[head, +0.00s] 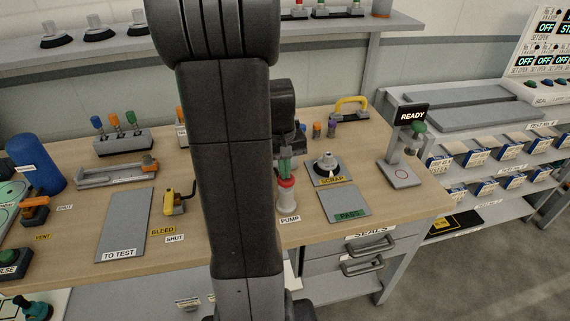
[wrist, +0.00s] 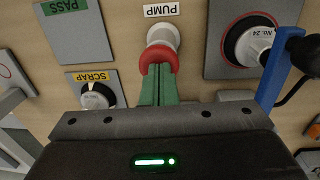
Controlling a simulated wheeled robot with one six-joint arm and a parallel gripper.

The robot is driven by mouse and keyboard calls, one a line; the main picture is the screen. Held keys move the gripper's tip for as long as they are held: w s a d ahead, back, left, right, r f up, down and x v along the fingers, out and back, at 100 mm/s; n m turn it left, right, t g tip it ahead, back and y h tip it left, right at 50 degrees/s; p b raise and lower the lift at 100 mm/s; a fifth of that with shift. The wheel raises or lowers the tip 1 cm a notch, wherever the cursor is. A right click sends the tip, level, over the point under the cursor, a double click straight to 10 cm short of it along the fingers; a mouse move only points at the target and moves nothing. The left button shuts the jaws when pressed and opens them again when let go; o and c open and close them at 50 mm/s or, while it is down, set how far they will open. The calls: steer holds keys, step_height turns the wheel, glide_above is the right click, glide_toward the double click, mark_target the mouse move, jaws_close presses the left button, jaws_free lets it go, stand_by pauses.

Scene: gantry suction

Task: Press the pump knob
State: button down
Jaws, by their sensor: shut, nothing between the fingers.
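The pump has a pale body (head: 288,203) with a red knob (head: 287,182) on top, standing upright on the bench beside its PUMP label (head: 290,219). In the wrist view the red knob (wrist: 160,57) shows as a red ring at the tips of my gripper (wrist: 157,70). My gripper (head: 285,168) has green fingers, shut together and empty, pointing down right over the knob. The fingertips hide part of the knob's top. I cannot tell whether they touch it.
A SCRAP pad (head: 325,171) with a suction cup on it and an empty PASS pad (head: 345,203) lie right of the pump. A READY stand (head: 402,172) is farther right. My arm hides the bench left of the pump. In the wrist view, a cup labelled No. 24 (wrist: 252,45) sits close by.

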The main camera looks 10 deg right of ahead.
step_height(320, 180, up, 14)
steer(key=p, duration=0.1)
steer(key=shift+a+f, duration=0.2)
steer(key=shift+a, duration=0.25)
steer(key=shift+w, duration=0.1)
stand_by(0.4)
steer(key=r+m, duration=0.1)
steer(key=m, duration=0.5)
steer(key=d+r+m+b, duration=0.1)
steer(key=m, duration=0.5)
steer(key=w+d+r+m+y, duration=0.1)
steer(key=m, duration=0.5)
steer(key=shift+w+r+g+b, duration=0.1)
steer(key=shift+r+g+b, duration=0.05)
steer(key=shift+g+b, duration=0.15)
